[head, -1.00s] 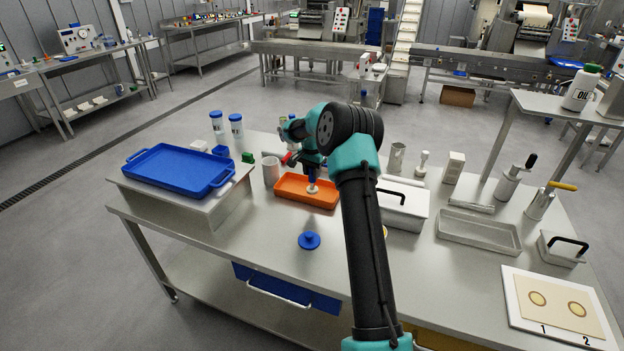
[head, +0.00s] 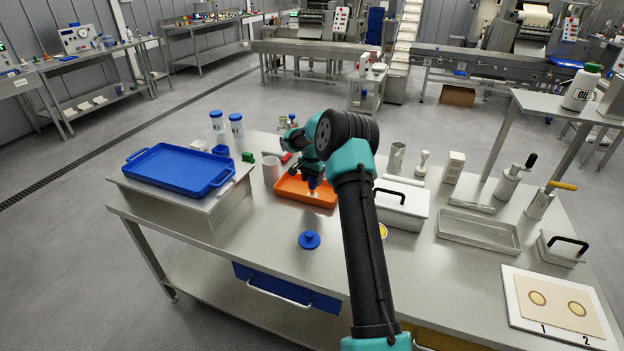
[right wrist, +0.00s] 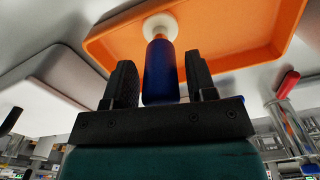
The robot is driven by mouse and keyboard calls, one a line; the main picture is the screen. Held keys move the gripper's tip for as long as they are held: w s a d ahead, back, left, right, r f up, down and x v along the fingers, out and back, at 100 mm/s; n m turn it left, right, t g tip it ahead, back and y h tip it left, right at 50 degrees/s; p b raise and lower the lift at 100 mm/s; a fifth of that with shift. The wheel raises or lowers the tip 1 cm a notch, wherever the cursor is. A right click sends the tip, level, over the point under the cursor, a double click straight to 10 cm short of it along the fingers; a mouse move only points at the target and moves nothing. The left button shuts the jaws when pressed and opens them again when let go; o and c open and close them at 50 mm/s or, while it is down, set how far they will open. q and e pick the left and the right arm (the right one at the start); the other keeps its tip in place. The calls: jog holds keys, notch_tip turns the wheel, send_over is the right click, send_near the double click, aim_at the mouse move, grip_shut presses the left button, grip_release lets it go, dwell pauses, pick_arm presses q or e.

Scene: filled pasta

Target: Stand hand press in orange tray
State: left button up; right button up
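The hand press has a blue handle (head: 312,183) and a round white foot. In the right wrist view its blue handle (right wrist: 160,72) points toward my gripper and its white foot (right wrist: 160,26) is against the floor of the orange tray (right wrist: 225,40). In the head view the orange tray (head: 290,190) lies on the table and the press looks upright in it, partly hidden by my gripper. My right gripper (right wrist: 160,80) is open, with one finger on each side of the handle and gaps showing on both sides. My left gripper is out of view.
A grey cup (head: 271,170) and a red handle stand left of the tray. A lidded metal box (head: 402,205) is at its right. A blue knobbed lid (head: 309,240) lies in front. A blue tray (head: 180,170) rests on a raised stand at left.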

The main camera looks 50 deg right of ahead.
jog(key=shift+o, duration=0.5)
jog(key=shift+r, duration=0.1)
notch_tip(320, 180, up, 12)
jog(key=shift+r, duration=0.1)
jog(key=shift+a, duration=0.1)
dwell(0.5)
